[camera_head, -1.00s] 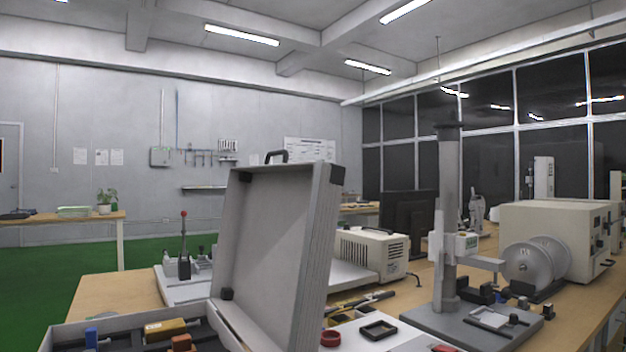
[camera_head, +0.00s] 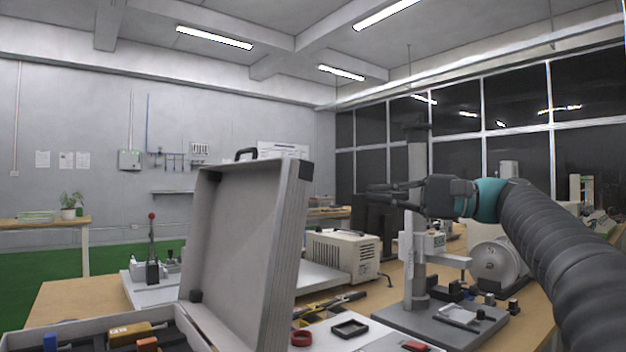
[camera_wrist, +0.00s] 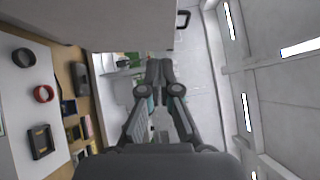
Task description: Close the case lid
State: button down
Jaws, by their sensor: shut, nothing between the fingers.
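The grey case lid (camera_head: 243,240) stands open, nearly upright, in the head view, with a black handle on its top edge. The case base (camera_head: 95,330) is below it at the bottom left, holding several small parts and cut off by the frame. My gripper (camera_head: 372,192) is to the right of the lid, apart from it, at about the height of the lid's top edge. It points left and is shut and empty. In the wrist view my gripper (camera_wrist: 158,66) is in the middle, and part of the lid (camera_wrist: 125,25) shows along the top.
A test stand with a grey column (camera_head: 417,170) rises near my arm. A beige instrument box (camera_head: 343,255) stands behind the lid. A red ring (camera_head: 301,338) and a black square frame (camera_head: 350,328) lie on the table right of the case.

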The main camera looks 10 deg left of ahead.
aim_at(308, 174)
jog(key=shift+n+g+y, duration=0.3)
jog(key=shift+n+g, duration=0.1)
jog(key=shift+g, duration=0.1)
jog(key=shift+s+a+r, duration=0.55)
jog(key=shift+s+a, duration=0.05)
jog(key=shift+a, duration=1.4)
jog(key=shift+s+a+r, duration=0.5)
jog(key=shift+s+a, duration=0.1)
jog(key=shift+a, duration=1.35)
jog(key=shift+s+a+r, duration=0.55)
jog(key=shift+s+a, duration=0.05)
jog(key=shift+a, duration=1.4)
